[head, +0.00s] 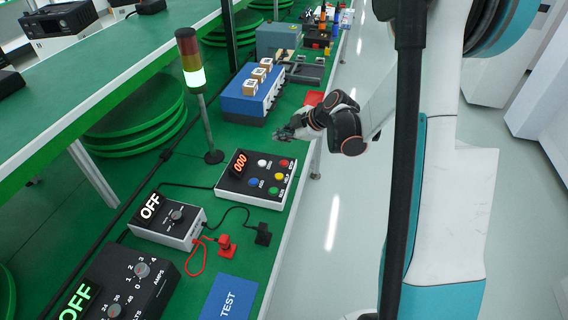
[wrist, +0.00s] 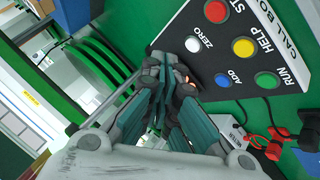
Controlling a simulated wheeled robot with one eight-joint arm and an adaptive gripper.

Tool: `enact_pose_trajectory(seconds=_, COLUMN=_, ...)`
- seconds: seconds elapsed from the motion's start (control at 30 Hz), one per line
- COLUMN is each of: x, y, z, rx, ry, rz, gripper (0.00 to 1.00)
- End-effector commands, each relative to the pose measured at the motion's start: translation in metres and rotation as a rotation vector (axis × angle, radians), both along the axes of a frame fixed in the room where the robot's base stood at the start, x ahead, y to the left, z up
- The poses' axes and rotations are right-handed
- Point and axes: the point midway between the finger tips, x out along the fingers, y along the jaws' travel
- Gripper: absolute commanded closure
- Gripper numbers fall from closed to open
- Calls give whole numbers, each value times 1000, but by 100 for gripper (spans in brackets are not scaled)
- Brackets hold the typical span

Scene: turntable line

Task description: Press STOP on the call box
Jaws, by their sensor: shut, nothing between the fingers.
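The call box (head: 226,182) sits on the green bench in the head view, with a dark sloped face and a lit red "000" display (head: 240,161). Its red STOP button (head: 284,163) is at the upper right of the face; in the wrist view the red button (wrist: 215,12) is near the top edge, its label partly cut off. White ZERO (wrist: 192,44), yellow HELP (wrist: 243,47), blue ADD (wrist: 221,79) and green RUN (wrist: 266,80) are beside it. My gripper (head: 285,132) is shut and empty, beyond the box in the head view and apart from STOP.
A signal tower (head: 199,90) with a lit lower section stands left of my gripper. A blue box with cartons (head: 247,94) is behind. A meter reading OFF (head: 172,218), red and black leads and a blue TEST mat (head: 228,299) lie nearer. The aisle floor (head: 340,215) is clear.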

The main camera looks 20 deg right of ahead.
Motion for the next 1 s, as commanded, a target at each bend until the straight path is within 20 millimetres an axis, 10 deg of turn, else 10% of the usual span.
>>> enact_pose_trajectory(seconds=0.6, x=0, y=0, z=-76, rx=1, ry=0, rz=-1, gripper=100)
enact_pose_trajectory(seconds=1.0, x=0, y=0, z=-81, rx=0, ry=0, rz=0, gripper=100)
